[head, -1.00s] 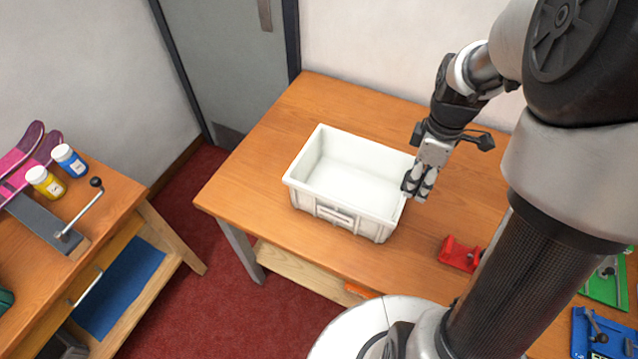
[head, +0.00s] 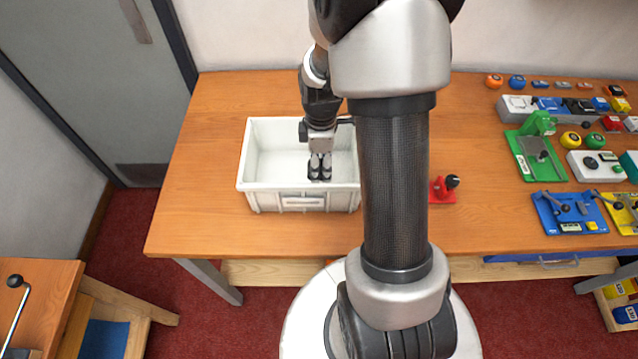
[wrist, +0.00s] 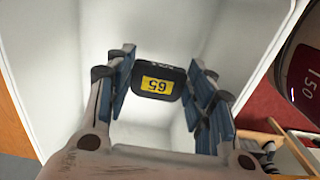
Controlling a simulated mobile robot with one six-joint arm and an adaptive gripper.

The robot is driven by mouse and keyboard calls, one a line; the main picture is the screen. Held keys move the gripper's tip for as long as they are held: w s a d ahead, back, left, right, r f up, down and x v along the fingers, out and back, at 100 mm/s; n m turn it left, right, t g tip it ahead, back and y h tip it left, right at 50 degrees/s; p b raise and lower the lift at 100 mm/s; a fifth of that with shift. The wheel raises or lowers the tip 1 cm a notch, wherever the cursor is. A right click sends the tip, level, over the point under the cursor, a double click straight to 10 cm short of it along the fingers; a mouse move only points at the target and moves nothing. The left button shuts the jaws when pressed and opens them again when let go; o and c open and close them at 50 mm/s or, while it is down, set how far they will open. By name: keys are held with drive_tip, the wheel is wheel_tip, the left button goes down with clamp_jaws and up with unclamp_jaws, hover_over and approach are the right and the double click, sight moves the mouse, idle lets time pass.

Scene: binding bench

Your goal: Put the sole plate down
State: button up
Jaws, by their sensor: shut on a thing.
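The sole plate (wrist: 160,81) looks like a small dark plate with a yellow label, which reads upside down in the wrist view. My gripper (wrist: 162,76) is shut on it, with blue-padded fingers on its left and right. In the head view my gripper (head: 320,170) points down inside the outline of the white bin (head: 303,202). The plate cannot be made out there. The bin's pale inside lies behind the plate in the wrist view; whether the plate touches the floor of the bin I cannot tell.
The bin stands on the wooden bench (head: 200,215). A red device with a black knob (head: 443,189) stands right of it. A green device (head: 535,150), a blue one (head: 568,212) and several small things fill the bench's right side. The bench left of the bin is clear.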

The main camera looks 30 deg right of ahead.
drive_tip(key=shift+f+b, duration=1.05)
drive_tip(key=shift+f, duration=2.9)
drive_tip(key=shift+f, duration=0.25)
drive_tip(key=o, duration=1.1)
drive_tip(key=shift+r, duration=0.1)
drive_tip(key=shift+c, duration=0.2)
drive_tip(key=shift+r, duration=0.1)
